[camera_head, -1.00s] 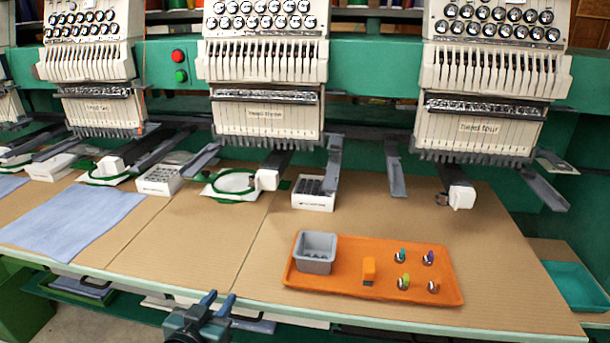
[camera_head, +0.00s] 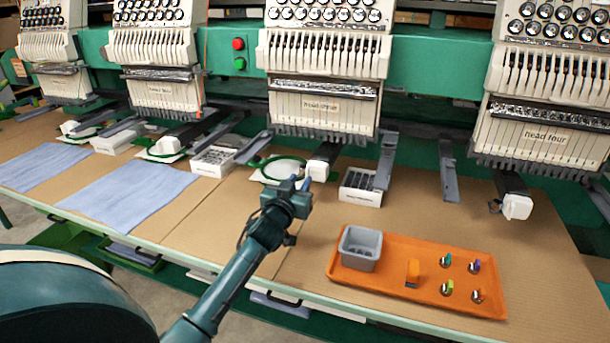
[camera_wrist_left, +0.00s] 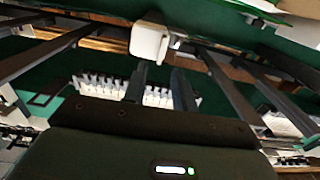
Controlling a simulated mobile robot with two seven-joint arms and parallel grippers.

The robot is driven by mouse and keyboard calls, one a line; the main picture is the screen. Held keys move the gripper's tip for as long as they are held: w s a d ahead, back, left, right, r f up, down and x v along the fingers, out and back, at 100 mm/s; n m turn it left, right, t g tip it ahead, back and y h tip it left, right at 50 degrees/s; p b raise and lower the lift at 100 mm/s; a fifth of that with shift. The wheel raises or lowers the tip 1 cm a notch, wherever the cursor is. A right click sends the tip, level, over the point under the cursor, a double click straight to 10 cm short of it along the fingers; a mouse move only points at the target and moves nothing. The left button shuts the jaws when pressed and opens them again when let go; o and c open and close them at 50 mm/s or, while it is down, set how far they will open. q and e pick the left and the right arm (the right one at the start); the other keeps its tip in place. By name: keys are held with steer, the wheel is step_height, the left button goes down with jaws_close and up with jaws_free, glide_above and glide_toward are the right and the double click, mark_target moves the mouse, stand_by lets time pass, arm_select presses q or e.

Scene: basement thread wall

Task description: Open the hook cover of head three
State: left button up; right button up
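Head three (camera_head: 320,107) is the labelled cream machine head at the middle of the head view. Below it, a white hook cover (camera_head: 318,170) sits on the end of its dark arm, and it looks closed. My left gripper (camera_head: 301,183) is just in front of and slightly left of this cover. In the left wrist view, the two dark fingers (camera_wrist_left: 160,68) stand apart with an empty gap. The white cover (camera_wrist_left: 150,40) shows just beyond the fingertips, a little left of centre; whether they touch it is unclear. My right gripper is out of view.
A green-rimmed hoop (camera_head: 275,168) lies left of the cover and a white box (camera_head: 361,188) to its right. A grey bracket (camera_head: 386,160) hangs beside that box. An orange tray (camera_head: 400,285) holds a grey bin (camera_head: 361,248) and small bobbin-like items.

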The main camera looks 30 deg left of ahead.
mark_target(309, 168)
arm_select(q)
steer(key=shift+x, duration=2.1)
jaws_close()
